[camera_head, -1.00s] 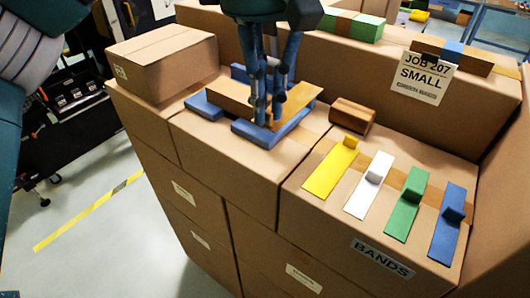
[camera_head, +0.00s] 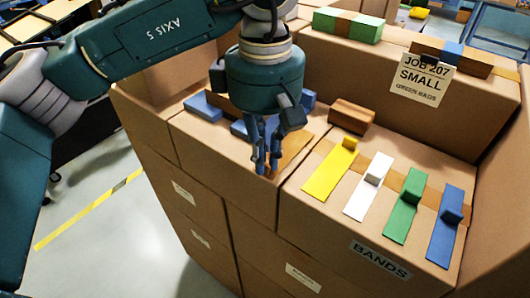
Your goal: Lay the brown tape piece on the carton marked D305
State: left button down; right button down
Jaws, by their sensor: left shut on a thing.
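My left gripper (camera_head: 268,168) comes down from the top, over the front edge of the middle carton (camera_head: 225,165). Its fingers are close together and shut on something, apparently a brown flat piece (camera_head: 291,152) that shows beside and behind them. The grip itself is largely hidden, and I cannot be sure that this is the brown tape piece. A brown block (camera_head: 351,115) rests behind the yellow strip. I cannot read D305 on any carton. My right gripper is not in view.
A blue jig (camera_head: 202,106) is partly hidden behind my gripper. Yellow (camera_head: 328,170), white (camera_head: 368,190), green (camera_head: 404,211) and blue (camera_head: 444,232) strips lie on the BANDS carton (camera_head: 320,222). A JOB 207 SMALL sign (camera_head: 422,77) fronts the back carton; green blocks (camera_head: 348,25) sit above.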

pick_arm(q)
jog(key=shift+f, duration=0.2)
jog(key=c, duration=1.8)
grip_release()
jog(key=shift+r, duration=0.1)
